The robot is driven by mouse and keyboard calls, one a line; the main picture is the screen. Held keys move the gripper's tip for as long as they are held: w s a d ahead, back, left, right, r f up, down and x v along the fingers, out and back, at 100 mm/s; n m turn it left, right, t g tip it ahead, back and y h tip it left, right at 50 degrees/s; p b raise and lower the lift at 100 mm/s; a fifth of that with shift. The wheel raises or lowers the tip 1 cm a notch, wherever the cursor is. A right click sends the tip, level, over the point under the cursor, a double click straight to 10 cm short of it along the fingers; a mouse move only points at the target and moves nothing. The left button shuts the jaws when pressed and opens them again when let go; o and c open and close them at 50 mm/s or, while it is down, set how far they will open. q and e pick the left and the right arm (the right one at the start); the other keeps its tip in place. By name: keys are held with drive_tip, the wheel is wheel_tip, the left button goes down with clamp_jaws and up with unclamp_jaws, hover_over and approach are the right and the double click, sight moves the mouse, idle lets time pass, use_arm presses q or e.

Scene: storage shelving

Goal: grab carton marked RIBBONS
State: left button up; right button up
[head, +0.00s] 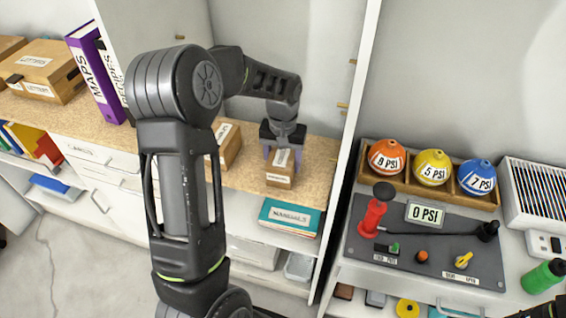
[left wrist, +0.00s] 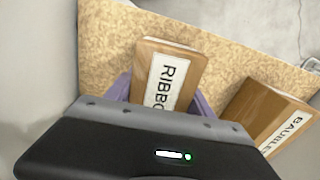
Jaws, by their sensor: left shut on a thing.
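The RIBBONS carton (head: 280,178) is a small brown box with a white label, on the speckled tan shelf near its right end. In the left wrist view its label reads "RIBBO" before my gripper hides the rest, and the carton (left wrist: 178,62) lies between the purple fingers. My left gripper (head: 282,158) reaches down from above and is shut on the carton. In the left wrist view the gripper (left wrist: 163,95) has one finger on each side of it. I cannot tell whether the carton is clear of the shelf. My right gripper does not clearly show.
A BAUBLES carton (left wrist: 265,118) stands beside it; the label is partly cut off. A white upright panel (head: 345,150) bounds the shelf on the right. Purple MAPS binders (head: 92,70) and a LETTERS box (head: 45,68) stand left.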

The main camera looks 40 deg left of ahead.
use_arm(q)
drive_tip(key=shift+w+r, duration=0.1)
drive_tip(key=shift+r, duration=0.5)
wheel_tip(320, 180, up, 9)
drive_tip(key=shift+f+b, duration=0.1)
drive_tip(key=shift+b, duration=0.7)
